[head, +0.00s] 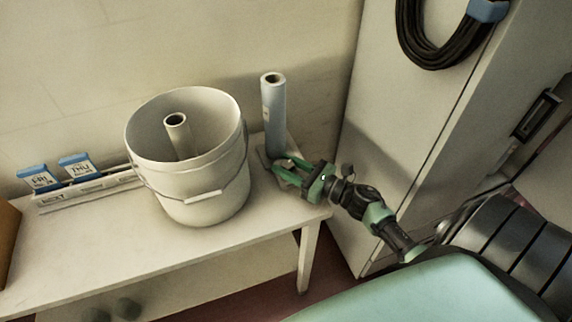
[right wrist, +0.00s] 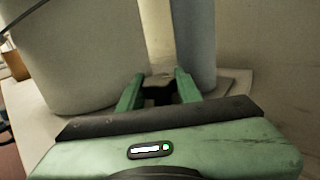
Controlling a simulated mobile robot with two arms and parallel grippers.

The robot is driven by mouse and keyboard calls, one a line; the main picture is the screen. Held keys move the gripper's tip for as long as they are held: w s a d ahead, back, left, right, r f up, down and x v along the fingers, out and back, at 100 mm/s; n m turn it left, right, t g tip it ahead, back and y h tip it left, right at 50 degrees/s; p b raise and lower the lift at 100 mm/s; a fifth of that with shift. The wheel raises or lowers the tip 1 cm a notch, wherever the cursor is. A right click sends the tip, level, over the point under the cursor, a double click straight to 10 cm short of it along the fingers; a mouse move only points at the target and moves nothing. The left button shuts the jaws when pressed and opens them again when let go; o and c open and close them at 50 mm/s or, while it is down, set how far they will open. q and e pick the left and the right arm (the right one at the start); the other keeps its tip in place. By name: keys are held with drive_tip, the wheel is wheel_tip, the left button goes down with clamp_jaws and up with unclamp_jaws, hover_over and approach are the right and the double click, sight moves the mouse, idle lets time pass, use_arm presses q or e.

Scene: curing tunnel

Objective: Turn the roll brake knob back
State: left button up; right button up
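A pale blue roll (head: 273,115) stands upright at the right end of the bench, on a flat grey base (head: 262,158). My right gripper (head: 276,166) is low beside the foot of the roll, with its green fingers spread apart. In the right wrist view the fingers (right wrist: 160,76) point at the roll (right wrist: 195,45) and its base (right wrist: 232,82). A dark shape (right wrist: 159,95) shows between them. I cannot tell whether it is the brake knob, which I cannot make out clearly in either view. My left gripper is out of view.
A white bucket (head: 200,190) holding a tube (head: 177,128) stands on the bench (head: 110,240), left of the gripper. Blue-topped day blocks (head: 77,166) sit in a rack further left. A tall cabinet (head: 385,120) with a hung black cable (head: 435,55) stands at right.

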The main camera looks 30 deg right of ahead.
clamp_jaws()
drive_tip(key=shift+m+h, duration=0.3)
drive_tip(key=m+t+h, duration=0.1)
drive_tip(key=h, duration=0.1)
drive_tip(key=shift+m+h+b, duration=0.3)
drive_tip(key=shift+m, duration=0.1)
drive_tip(key=m+h+b, duration=0.1)
drive_tip(key=m+h, duration=0.2)
drive_tip(key=h, duration=0.1)
drive_tip(key=shift+f+h+b, duration=0.1)
drive_tip(key=shift+h+b, duration=0.3)
drive_tip(key=shift+d+m+h+b, duration=0.15)
drive_tip(key=shift+m+h+b, duration=0.75)
drive_tip(key=shift+h, duration=0.6)
